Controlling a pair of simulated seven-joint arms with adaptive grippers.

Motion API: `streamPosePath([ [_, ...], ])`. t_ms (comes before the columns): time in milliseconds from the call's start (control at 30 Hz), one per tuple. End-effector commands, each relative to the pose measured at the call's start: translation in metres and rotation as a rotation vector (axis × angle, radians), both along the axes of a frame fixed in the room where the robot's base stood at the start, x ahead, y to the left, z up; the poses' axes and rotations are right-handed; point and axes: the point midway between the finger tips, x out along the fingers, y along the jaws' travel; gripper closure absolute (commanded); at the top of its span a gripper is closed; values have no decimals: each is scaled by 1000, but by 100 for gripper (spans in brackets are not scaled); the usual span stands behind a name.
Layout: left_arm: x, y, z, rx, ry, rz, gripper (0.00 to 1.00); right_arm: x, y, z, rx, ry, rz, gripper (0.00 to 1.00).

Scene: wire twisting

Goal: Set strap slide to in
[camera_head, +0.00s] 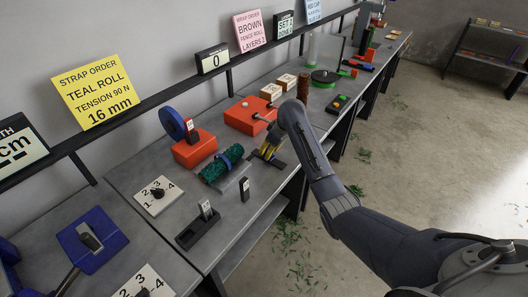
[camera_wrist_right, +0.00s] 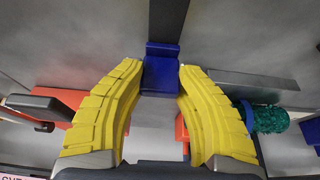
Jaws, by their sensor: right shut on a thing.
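My right gripper (camera_head: 268,153) is low over the bench, beside the teal roll (camera_head: 222,163). In the right wrist view its yellow fingers (camera_wrist_right: 160,72) are shut on a small blue block (camera_wrist_right: 161,52), which appears to be the strap slide. The block sits on a dark rail (camera_wrist_right: 170,18) lying on the grey bench. In the head view the fingers hide the block, and only part of the dark rail (camera_head: 278,163) shows. The teal roll also shows in the right wrist view (camera_wrist_right: 268,118). My left gripper is not in view.
Another red box (camera_head: 247,116) with a dark handle is behind the gripper. A numbered dial plate (camera_head: 158,196) and a black slider base (camera_head: 197,230) are nearer. A yellow strap order sign (camera_head: 93,91) hangs behind.

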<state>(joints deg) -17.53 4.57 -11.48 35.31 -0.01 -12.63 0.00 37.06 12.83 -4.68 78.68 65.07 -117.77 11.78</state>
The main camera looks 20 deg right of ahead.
Motion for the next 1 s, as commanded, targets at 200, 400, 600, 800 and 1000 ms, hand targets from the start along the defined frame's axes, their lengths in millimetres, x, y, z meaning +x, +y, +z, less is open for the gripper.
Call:
streamPosePath([
  [200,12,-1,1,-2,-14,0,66,4,5,4,12,-10,-3,100],
  [400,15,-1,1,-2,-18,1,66,3,4,4,10,-9,-3,42],
  [600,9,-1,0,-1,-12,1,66,3,3,3,8,-8,-2,38],
  [800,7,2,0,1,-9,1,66,1,2,8,9,-8,-3,38],
  [1000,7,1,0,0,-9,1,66,-7,-4,34,7,-11,-1,38],
])
